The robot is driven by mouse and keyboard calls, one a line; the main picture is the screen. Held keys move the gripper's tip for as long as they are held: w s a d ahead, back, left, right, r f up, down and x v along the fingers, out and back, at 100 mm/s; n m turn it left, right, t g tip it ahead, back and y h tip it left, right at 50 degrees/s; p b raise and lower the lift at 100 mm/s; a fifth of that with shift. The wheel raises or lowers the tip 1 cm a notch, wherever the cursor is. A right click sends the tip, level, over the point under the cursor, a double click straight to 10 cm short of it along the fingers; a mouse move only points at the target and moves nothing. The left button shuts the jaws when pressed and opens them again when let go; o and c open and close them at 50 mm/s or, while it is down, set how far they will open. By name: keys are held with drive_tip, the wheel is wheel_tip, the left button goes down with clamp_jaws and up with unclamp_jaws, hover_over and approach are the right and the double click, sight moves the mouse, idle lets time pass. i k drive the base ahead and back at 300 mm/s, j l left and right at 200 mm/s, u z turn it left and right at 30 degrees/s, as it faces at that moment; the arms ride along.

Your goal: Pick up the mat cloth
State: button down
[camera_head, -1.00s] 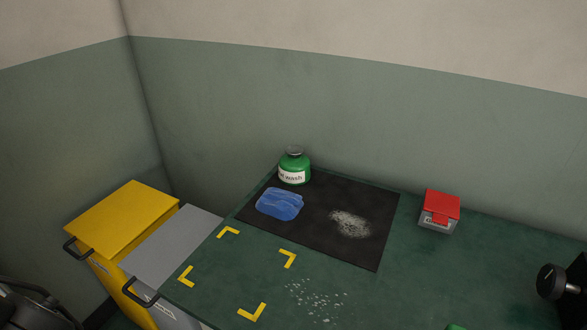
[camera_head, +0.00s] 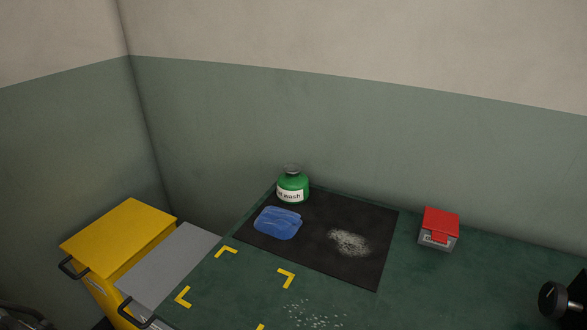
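The mat cloth (camera_head: 278,223) is a folded blue cloth. It lies flat on the left part of a black mat (camera_head: 322,254) on the green bench. A green bottle with a "Wash" label (camera_head: 292,187) stands just behind the cloth, at the mat's back left corner. A patch of pale grains (camera_head: 349,242) lies on the mat to the right of the cloth. My gripper is not in view.
A red-lidded box (camera_head: 439,229) stands right of the mat. Yellow corner marks (camera_head: 286,278) and scattered white bits (camera_head: 315,315) are on the green bench top (camera_head: 420,295) in front. Yellow (camera_head: 120,235) and grey (camera_head: 168,265) bins stand left. A dark knobbed device (camera_head: 562,300) is at right.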

sight(281, 224)
drive_tip(key=j+z, duration=0.35)
drive_tip(key=j, duration=0.4)
drive_tip(key=j+z, duration=0.35)
drive_tip(key=j, duration=0.4)
drive_tip(key=i+j+z, duration=0.3)
drive_tip(key=j, duration=0.25)
drive_tip(key=i, duration=0.1)
